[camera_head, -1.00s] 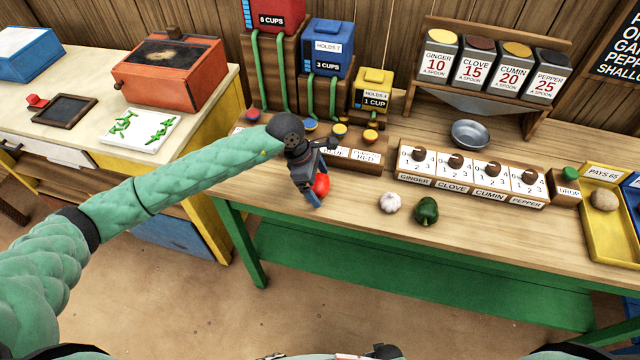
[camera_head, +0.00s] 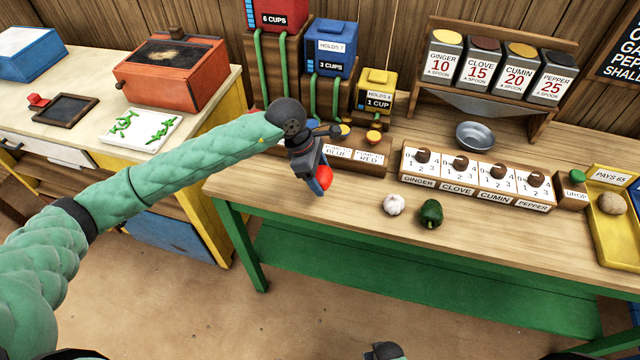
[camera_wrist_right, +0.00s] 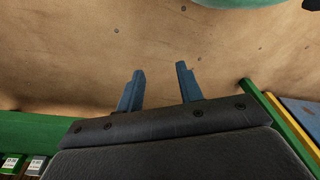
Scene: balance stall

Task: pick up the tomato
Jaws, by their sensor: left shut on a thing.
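The red tomato (camera_head: 324,177) is between the fingers of my left gripper (camera_head: 318,184), over the front left part of the wooden counter. The left gripper is shut on it, and its blue finger hides part of the tomato. I cannot tell whether the tomato is clear of the counter top. My right gripper (camera_wrist_right: 160,88) shows in the right wrist view with its two blue fingers apart and nothing between them, above the floor.
A garlic bulb (camera_head: 394,205) and a green pepper (camera_head: 431,214) lie right of the left gripper on the counter (camera_head: 340,215). Behind stand the spice dials (camera_head: 475,178), a metal bowl (camera_head: 475,136) and the yellow dispenser (camera_head: 374,90). A yellow tray (camera_head: 612,232) is far right.

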